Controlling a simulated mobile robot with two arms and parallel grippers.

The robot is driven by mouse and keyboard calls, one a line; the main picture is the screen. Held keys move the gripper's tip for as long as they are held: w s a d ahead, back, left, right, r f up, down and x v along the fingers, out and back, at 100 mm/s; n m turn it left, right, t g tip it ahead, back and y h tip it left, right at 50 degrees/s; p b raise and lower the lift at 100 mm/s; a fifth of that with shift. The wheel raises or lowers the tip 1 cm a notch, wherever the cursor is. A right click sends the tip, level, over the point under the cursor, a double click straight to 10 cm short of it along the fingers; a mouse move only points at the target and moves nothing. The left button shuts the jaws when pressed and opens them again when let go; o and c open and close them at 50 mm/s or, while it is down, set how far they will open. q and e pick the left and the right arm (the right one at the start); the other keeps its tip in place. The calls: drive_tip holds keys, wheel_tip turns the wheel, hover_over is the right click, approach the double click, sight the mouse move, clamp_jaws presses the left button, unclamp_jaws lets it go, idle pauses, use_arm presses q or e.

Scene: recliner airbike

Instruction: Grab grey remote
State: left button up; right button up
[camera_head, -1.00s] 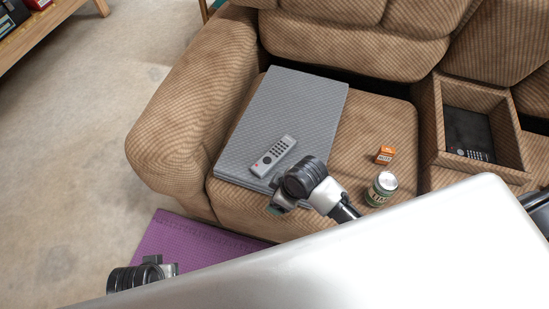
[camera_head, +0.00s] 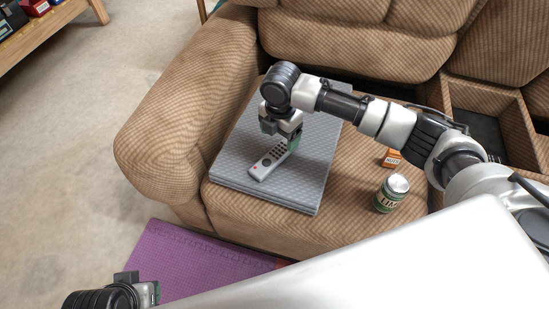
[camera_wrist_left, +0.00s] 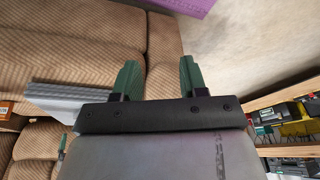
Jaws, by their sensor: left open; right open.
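The grey remote (camera_head: 267,164) lies on the grey folded mat (camera_head: 303,194) on the brown recliner seat. It has dark buttons and a red button at its near end. My right gripper (camera_head: 282,140) is over the far end of the remote, pointing down, and is open. Its fingers partly hide that end; I cannot tell whether they touch it. My left gripper (camera_wrist_left: 160,80) is open and empty in the left wrist view, with the floor and the sofa's side beyond it. In the head view it shows at the bottom left.
An orange box (camera_head: 392,158) and a green can (camera_head: 391,194) stand on the seat right of the mat, under or near my right arm. A purple mat (camera_head: 195,262) lies on the floor. The sofa armrest (camera_head: 185,130) rises on the left. A shelf (camera_wrist_left: 285,97) shows in the left wrist view.

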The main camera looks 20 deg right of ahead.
sight(276, 153)
wheel_tip(276, 153, down, 3)
drive_tip(key=shift+r, duration=0.1)
drive_tip(key=shift+a+f+b, duration=0.15)
drive_tip(key=shift+f+b, duration=0.25)
drive_tip(key=shift+f, duration=0.1)
drive_tip(key=shift+a+f+b, duration=0.15)
drive_tip(key=shift+f+b, duration=0.2)
drive_tip(key=shift+f, duration=0.15)
drive_tip(key=f, duration=0.1)
drive_tip(key=f+b, duration=0.1)
drive_tip(key=shift+a+f, duration=0.25)
drive_tip(key=shift+f, duration=0.35)
use_arm(q)
drive_tip(key=w+t, duration=0.1)
drive_tip(key=w+d+t, duration=0.1)
drive_tip(key=w, duration=0.1)
drive_tip(key=w+f+t, duration=0.1)
drive_tip(key=shift+w+d+h, duration=0.3)
drive_tip(key=shift+w+h, duration=0.1)
use_arm(e)
drive_tip(key=c, duration=1)
